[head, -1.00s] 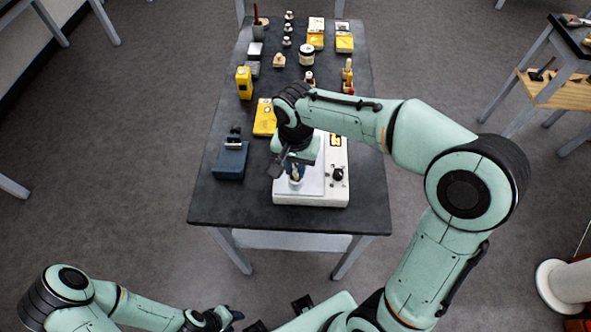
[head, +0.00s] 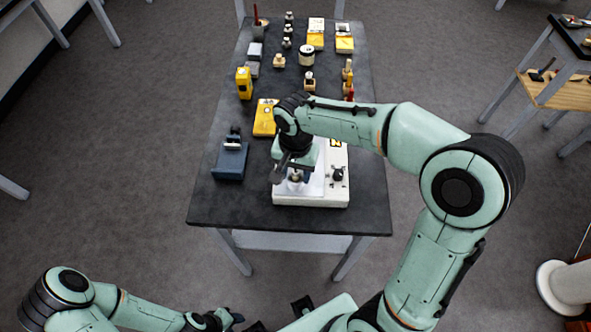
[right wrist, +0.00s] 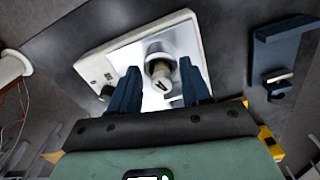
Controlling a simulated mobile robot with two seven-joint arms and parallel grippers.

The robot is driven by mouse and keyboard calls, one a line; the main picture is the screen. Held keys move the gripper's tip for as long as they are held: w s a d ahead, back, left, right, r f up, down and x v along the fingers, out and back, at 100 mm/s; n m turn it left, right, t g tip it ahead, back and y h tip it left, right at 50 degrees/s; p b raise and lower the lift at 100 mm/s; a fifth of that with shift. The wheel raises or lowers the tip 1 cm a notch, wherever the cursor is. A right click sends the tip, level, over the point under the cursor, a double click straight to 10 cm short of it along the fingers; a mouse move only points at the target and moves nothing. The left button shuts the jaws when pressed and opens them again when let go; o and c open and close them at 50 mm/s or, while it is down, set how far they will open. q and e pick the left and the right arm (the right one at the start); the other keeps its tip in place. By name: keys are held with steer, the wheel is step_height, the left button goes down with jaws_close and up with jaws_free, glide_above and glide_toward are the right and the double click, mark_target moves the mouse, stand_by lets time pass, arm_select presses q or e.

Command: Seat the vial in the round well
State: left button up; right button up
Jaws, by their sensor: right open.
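The vial (right wrist: 161,76) shows in the right wrist view as a pale capped piece with a dark mark on top. It stands in a round white well (right wrist: 150,50) on a white device, and how deep it sits is hard to tell. In the head view the vial area (head: 295,177) is small and partly covered by my gripper. My right gripper (right wrist: 160,90) is open, one blue finger on each side of the vial; contact is not visible. It also shows in the head view (head: 288,172). My left gripper (head: 228,317) is low at the bottom, its jaws unclear.
The white device (head: 310,198) stands near the table's front edge, with a black knob on its right. A blue clamp-like block (head: 230,163) stands left of it, and a yellow box (head: 264,118) behind. Several small items fill the table's far part. The front left corner is clear.

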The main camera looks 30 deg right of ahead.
mark_target(295, 172)
arm_select(q)
steer(key=shift+w+r+p, duration=0.8)
steer(key=shift+w+r, duration=0.1)
steer(key=shift+r, duration=0.3)
arm_select(e)
step_height(295, 172, up, 12)
steer(key=shift+r, duration=0.15)
